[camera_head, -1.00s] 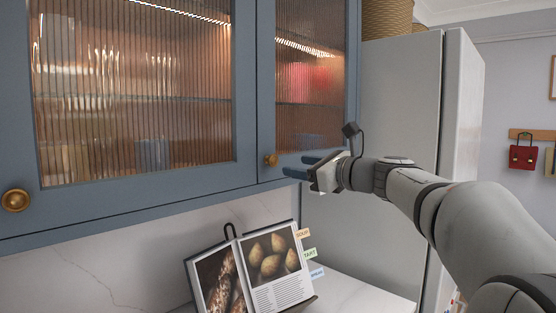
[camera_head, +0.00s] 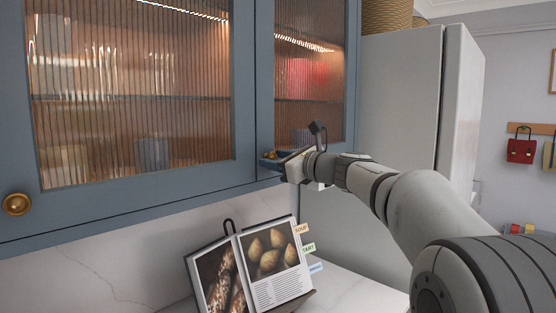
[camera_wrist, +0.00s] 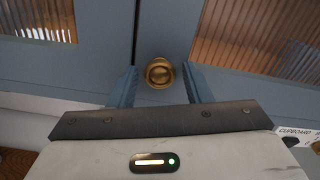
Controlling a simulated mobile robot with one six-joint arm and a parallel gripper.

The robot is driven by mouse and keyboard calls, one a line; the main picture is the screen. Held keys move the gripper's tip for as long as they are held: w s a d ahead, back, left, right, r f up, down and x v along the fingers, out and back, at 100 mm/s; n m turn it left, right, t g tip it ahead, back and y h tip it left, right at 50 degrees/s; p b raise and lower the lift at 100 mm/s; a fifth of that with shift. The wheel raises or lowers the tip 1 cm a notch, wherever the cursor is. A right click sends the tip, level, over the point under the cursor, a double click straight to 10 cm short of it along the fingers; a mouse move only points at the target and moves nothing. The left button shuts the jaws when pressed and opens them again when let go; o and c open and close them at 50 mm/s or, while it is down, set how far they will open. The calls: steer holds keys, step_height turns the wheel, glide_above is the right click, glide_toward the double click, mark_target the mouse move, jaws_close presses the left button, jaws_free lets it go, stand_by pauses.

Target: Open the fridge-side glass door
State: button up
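The fridge-side glass door (camera_head: 264,90) is the narrow blue-framed door with ribbed glass beside the fridge. It looks shut, flush with the wider door on its left. Its round brass knob (camera_wrist: 160,73) sits at the lower left corner of the door. In the wrist view the knob shows between and a little beyond the two blue fingertips of my gripper (camera_wrist: 161,78). The fingers are apart, with a gap on both sides of the knob. In the head view my gripper (camera_head: 272,160) reaches the knob from the right and partly hides it.
The wider glass door (camera_head: 130,90) has its own brass knob (camera_head: 16,204) at the far left. The grey fridge (camera_head: 400,90) stands right of the cabinet, behind my arm. An open cookbook (camera_head: 265,265) stands on the marble counter below.

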jaws_close()
steer(key=shift+d, duration=0.2)
